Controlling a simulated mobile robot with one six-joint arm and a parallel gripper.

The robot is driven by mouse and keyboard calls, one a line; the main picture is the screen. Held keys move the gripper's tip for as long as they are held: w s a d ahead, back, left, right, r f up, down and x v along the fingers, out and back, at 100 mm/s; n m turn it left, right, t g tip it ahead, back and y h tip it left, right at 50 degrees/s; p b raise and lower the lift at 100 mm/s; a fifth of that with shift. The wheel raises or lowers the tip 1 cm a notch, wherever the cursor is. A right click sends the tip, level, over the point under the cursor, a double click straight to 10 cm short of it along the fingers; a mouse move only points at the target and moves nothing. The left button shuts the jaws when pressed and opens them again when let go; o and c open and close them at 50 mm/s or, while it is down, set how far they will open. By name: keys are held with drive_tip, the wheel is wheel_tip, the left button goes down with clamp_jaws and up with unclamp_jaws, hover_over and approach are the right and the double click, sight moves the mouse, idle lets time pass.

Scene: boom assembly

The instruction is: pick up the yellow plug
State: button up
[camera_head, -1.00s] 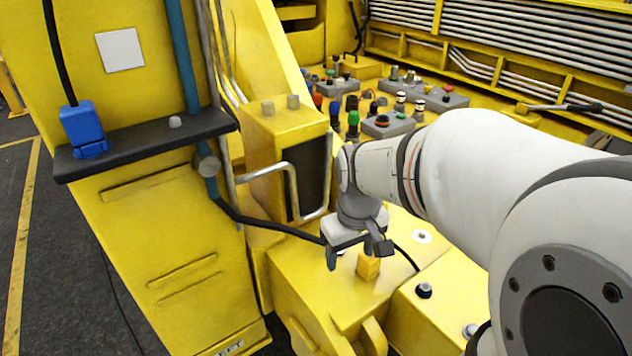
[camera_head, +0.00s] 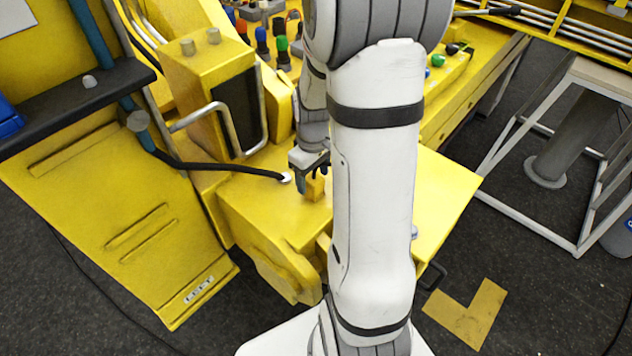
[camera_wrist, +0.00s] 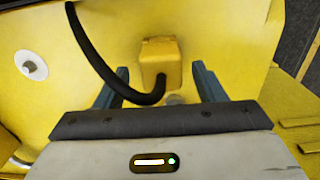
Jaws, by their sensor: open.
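The yellow plug (camera_head: 316,189) stands on the yellow machine block (camera_head: 270,210), and a black cable comes out of it. In the wrist view the plug (camera_wrist: 160,62) sits upper centre, with the cable curving to the left in front of it. My gripper (camera_head: 313,180) is open at the plug. In the wrist view its two blue-grey fingers (camera_wrist: 161,84) are spread, one left and one right of the plug, with gaps showing on both sides. How far down the fingers reach beside it I cannot tell. My arm hides part of the block.
A black cable (camera_head: 220,166) ends at a white round socket (camera_head: 286,178) left of the plug; a white round fitting (camera_wrist: 30,65) shows in the wrist view. A bent metal handle (camera_head: 215,115) and control knobs (camera_head: 281,43) stand behind. A white-framed stand (camera_head: 490,170) is at the right.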

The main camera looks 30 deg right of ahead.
drive_tip(key=shift+f, duration=0.4)
drive_tip(key=c, duration=1.2)
drive_tip(key=shift+o, duration=0.2)
